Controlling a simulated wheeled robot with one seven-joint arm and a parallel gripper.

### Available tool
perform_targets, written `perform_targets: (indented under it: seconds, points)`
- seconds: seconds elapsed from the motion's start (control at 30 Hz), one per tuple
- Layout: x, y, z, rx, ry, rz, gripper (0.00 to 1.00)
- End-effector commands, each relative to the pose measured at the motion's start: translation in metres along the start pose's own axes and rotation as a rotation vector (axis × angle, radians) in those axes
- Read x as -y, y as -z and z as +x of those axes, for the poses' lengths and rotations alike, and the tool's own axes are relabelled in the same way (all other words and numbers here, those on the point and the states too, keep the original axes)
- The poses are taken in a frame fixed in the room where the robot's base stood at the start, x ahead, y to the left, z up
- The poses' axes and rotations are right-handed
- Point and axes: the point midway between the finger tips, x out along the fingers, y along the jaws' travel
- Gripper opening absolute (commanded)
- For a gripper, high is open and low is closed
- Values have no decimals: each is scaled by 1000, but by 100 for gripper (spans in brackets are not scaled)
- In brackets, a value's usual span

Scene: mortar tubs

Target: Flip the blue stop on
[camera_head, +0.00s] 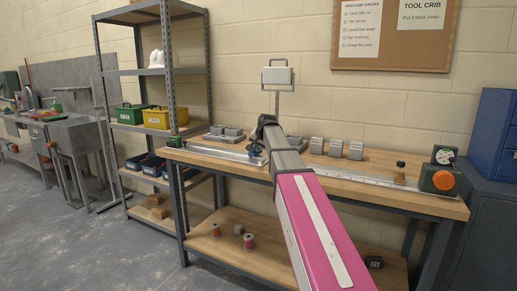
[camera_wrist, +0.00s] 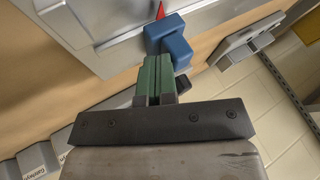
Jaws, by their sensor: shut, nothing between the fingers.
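The blue stop (camera_wrist: 172,38) is a blocky blue piece on a pale metal rail (camera_wrist: 100,22) in the wrist view, with a red pointer (camera_wrist: 160,10) beside it. In the head view the blue stop (camera_head: 255,151) is small, on the rail at the left part of the bench. My gripper (camera_wrist: 158,62) has its green fingers shut together and empty. The fingertips are right at the near lower side of the stop; I cannot tell whether they touch it. In the head view my arm hides part of the rail and bench.
The wooden bench (camera_head: 440,205) holds several grey blocks (camera_head: 335,148) at the back and an orange-knobbed device (camera_head: 441,179) at the right end. A lamp-like stand (camera_head: 278,77) rises behind my arm. A metal shelf (camera_head: 120,126) with toolboxes stands to the left.

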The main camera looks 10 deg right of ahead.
Motion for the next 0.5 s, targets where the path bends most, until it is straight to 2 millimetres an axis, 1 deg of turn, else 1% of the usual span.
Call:
perform_targets:
  seconds: [0.17,0.27,0.37,0.5]
  points:
    - [25,2,14,1,2,-2,0]
    - [48,3,26,2,2,-3,0]
    - [77,3,42,3,2,-3,0]
    - [122,4,65,1,3,-3,0]
